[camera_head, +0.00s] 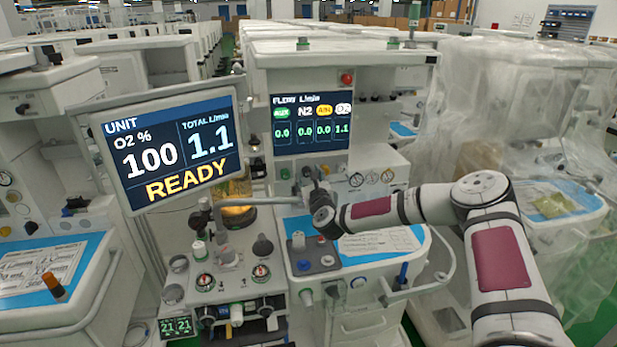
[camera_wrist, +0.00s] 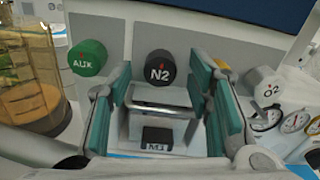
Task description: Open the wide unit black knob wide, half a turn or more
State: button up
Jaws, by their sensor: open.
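The black knob marked N2 (camera_wrist: 160,68) sticks out of the unit's pale front panel in the wrist view. My gripper (camera_wrist: 162,92) is open, with one teal-padded finger to the left of this knob and one to the right. Gaps show between the knob and both fingers, and nothing is held. In the head view my gripper (camera_head: 312,184) is in front of the unit's panel, below the flow screen (camera_head: 311,122), and hides the knob there. The flow screen reads N2 0.0 and O2 1.1.
A green AUX knob (camera_wrist: 87,58) is left of the fingers and a white O2 knob (camera_wrist: 262,84) right. A metal bar (camera_wrist: 160,106) runs below the N2 knob, above a black N2 block (camera_wrist: 157,138). The large monitor (camera_head: 175,147) reads READY, O2 100, total 1.1.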

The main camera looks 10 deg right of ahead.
jog(key=shift+w, duration=0.3)
grip_shut()
jog(key=shift+n, duration=0.4)
